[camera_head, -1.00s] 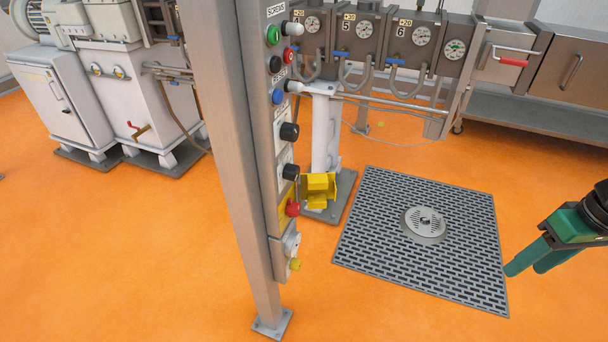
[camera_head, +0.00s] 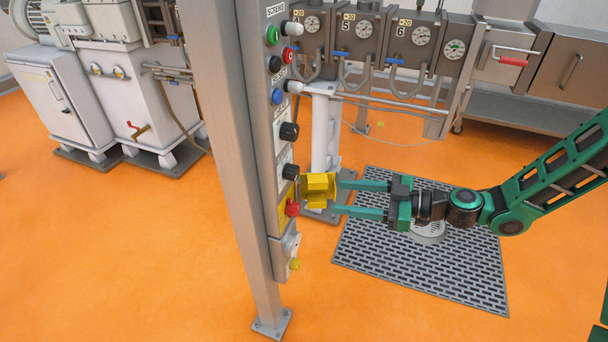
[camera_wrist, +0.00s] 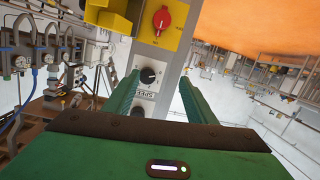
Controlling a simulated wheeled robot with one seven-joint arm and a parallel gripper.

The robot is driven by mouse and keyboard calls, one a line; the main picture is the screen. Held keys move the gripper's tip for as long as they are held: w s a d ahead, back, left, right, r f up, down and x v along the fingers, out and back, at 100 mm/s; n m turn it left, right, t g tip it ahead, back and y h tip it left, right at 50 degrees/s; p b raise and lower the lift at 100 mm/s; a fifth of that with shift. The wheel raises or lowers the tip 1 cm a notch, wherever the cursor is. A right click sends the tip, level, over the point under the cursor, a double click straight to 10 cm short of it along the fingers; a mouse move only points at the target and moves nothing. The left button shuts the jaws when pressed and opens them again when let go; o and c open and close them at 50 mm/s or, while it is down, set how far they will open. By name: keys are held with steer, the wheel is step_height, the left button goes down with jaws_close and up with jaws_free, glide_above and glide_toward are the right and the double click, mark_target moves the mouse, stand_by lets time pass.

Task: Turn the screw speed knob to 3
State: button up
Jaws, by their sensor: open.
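A panel of controls (camera_head: 285,222) runs down a grey post. Two black knobs sit on it, an upper one (camera_head: 289,131) and a lower one (camera_head: 290,172). In the wrist view, which is upside down, a black knob with a white pointer (camera_wrist: 148,75) shows between my fingers beside a label ending in "SPEED"; the word before it is not readable. The other black knob (camera_wrist: 137,112) is partly covered behind. My gripper (camera_head: 335,197) is open and empty, fingers pointing left at the panel, below the lower knob's height in the picture. No contact with the knob is visible.
A red rotary switch on a yellow plate (camera_wrist: 163,20) sits beside the knob, with a yellow block-shaped guard (camera_head: 318,187) close to my fingertips. Push buttons (camera_head: 273,36) are higher up. A white pedestal (camera_head: 325,135) stands behind. Open orange floor lies around the post.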

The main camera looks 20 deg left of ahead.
mark_target(298, 174)
steer(key=a, duration=0.4)
steer(key=w+a+r+y, duration=0.1)
steer(key=a, duration=0.3)
steer(key=w+a+r+t+y, duration=0.1)
steer(key=a, duration=0.3)
steer(key=shift+w+a, duration=0.1)
steer(key=shift+a, duration=0.25)
steer(key=c, duration=1)
